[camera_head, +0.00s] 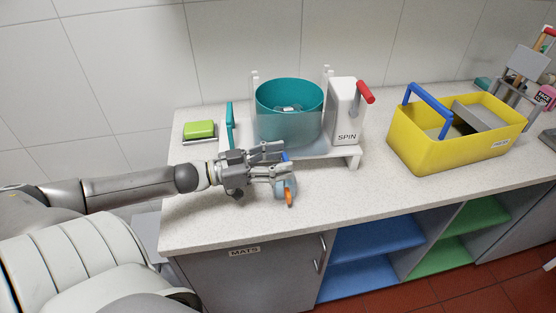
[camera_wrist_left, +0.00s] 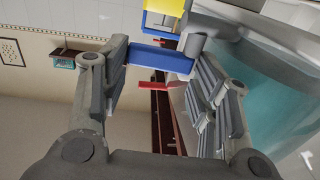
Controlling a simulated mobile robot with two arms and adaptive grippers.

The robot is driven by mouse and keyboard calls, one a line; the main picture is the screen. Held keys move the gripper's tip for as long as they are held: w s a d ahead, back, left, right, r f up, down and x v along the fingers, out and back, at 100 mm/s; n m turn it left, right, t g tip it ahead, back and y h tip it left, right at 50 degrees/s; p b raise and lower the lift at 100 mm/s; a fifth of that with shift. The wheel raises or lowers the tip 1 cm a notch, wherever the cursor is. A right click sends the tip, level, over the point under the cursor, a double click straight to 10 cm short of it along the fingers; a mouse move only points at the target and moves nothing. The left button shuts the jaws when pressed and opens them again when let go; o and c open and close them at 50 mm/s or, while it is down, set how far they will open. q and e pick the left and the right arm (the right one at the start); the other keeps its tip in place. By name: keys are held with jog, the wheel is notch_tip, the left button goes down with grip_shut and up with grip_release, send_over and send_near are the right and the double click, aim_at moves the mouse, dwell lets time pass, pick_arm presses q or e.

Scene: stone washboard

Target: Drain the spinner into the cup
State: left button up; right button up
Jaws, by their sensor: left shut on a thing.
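The spinner is a teal drum (camera_head: 289,110) with a cloudy lower wall on a white stand, beside a white box marked SPIN (camera_head: 346,112) with a red handle. A small blue tap lever (camera_head: 284,156) shows low at the drum's front; the blue bar (camera_wrist_left: 160,57) in the left wrist view looks like it. My left gripper (camera_head: 272,163) is shut on this lever, its fingers around it. A pale blue-grey cup (camera_head: 281,187) with an orange handle (camera_head: 289,198) stands on the counter just under the gripper, partly hidden by its fingers. My right gripper is out of view.
A green sponge (camera_head: 200,129) lies at the back left near an upright teal panel (camera_head: 229,126). A yellow caddy (camera_head: 450,155) with a blue handle stands right of the spinner. The counter (camera_head: 345,195) is clear between the cup and the caddy.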

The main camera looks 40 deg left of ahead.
pick_arm(q)
jog(key=o, duration=1)
jog(key=shift+f, duration=0.1)
jog(key=shift+c, duration=0.2)
jog(key=shift+d+n+t+y, duration=0.1)
jog(key=shift+n+t+y, duration=0.2)
jog(key=shift+y, duration=0.1)
